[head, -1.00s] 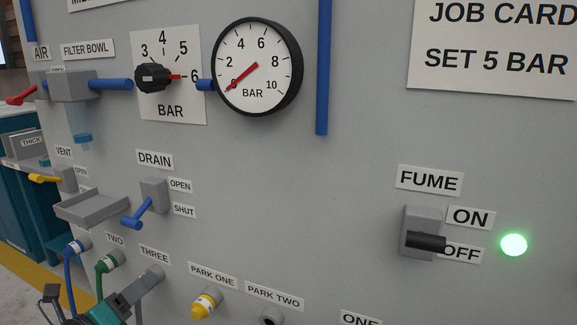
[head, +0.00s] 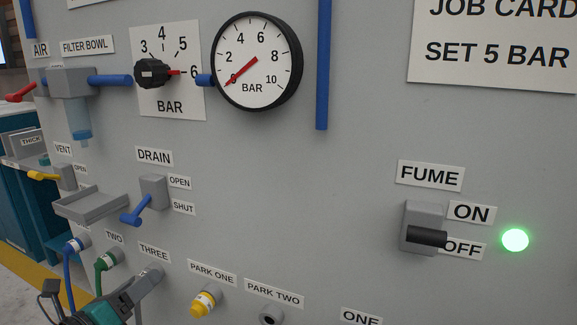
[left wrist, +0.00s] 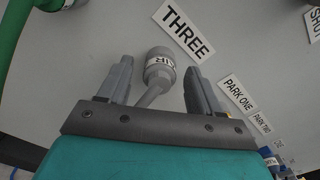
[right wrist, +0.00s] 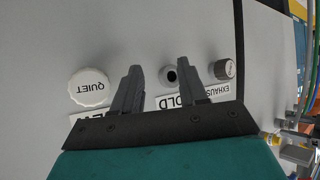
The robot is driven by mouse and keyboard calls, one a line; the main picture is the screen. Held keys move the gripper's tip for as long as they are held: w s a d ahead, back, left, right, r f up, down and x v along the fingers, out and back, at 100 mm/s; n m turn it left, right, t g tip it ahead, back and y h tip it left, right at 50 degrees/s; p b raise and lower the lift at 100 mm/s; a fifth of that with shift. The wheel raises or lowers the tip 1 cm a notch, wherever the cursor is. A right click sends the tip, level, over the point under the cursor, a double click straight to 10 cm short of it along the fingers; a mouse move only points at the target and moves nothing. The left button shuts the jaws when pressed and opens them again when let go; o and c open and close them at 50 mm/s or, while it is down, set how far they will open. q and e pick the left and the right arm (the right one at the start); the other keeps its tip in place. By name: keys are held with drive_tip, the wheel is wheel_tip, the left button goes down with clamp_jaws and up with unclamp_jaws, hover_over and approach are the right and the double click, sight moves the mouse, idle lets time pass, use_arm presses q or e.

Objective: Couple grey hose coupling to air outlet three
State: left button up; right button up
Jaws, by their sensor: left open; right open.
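The grey hose coupling (left wrist: 159,68), with a white AIR band, sits at the panel just below the THREE label (left wrist: 183,28) in the left wrist view. Its grey hose runs down between my left fingers. Outlet three itself is hidden behind the coupling, so I cannot tell how fully it is seated. In the head view the coupling (head: 153,272) is partly covered by my left gripper (head: 143,284). My left gripper is open, with a finger on each side of the coupling and gaps showing. My right gripper (right wrist: 160,66) is open and empty, facing another part of the panel.
A green coupling (head: 108,259) and a blue coupling (head: 76,245) sit close left of outlet three. A yellow coupling (head: 204,302) is at PARK ONE. PARK TWO (head: 271,315) is an empty socket. The drain lever (head: 137,212) and a grey tray (head: 92,205) stick out above.

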use_arm(q)
drive_tip(key=shift+s, duration=0.1)
drive_tip(key=b+v, duration=0.2)
drive_tip(key=v, duration=0.7)
idle(0.4)
